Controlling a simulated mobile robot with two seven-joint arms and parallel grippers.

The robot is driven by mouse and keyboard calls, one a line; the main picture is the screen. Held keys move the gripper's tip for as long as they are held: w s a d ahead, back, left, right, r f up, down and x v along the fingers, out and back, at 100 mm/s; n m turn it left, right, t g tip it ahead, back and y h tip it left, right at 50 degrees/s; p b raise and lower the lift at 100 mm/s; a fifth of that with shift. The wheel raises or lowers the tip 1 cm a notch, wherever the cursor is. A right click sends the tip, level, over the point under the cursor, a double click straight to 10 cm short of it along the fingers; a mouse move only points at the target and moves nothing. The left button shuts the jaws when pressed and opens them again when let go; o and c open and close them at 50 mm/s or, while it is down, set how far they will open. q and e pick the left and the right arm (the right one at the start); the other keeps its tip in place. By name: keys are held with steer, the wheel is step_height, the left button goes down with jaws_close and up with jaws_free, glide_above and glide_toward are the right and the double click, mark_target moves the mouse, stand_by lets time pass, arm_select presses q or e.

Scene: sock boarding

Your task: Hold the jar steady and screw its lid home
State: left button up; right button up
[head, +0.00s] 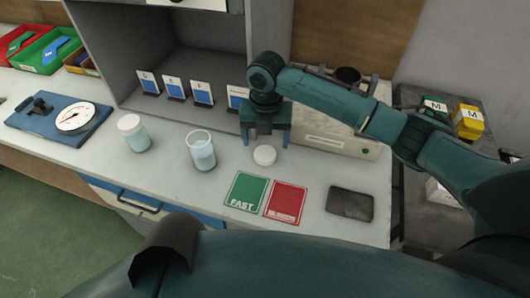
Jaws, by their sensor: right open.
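An open clear jar (202,152) with pale blue contents stands upright on the light worktop, with no lid on it. A loose white lid (264,155) lies on the worktop to its right. My right gripper (266,140) points down with its fingers apart, just behind or above the lid; the height gap is hard to tell. Nothing shows between its fingers. A second jar (133,132) with a white lid on it stands further left. My left gripper is not in view.
A green FAST card (246,191), a red card (286,203) and a dark pad (350,204) lie along the front. A dial gauge (75,118) is at left. Small cards (202,93) stand behind the jars. A beige box (335,135) is right of my gripper.

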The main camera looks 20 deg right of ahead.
mark_target(265, 151)
step_height(265, 151, down, 4)
steer(key=shift+w+f, duration=0.1)
stand_by(0.4)
steer(key=c, duration=1.1)
step_height(265, 151, up, 10)
steer(key=shift+r, duration=0.15)
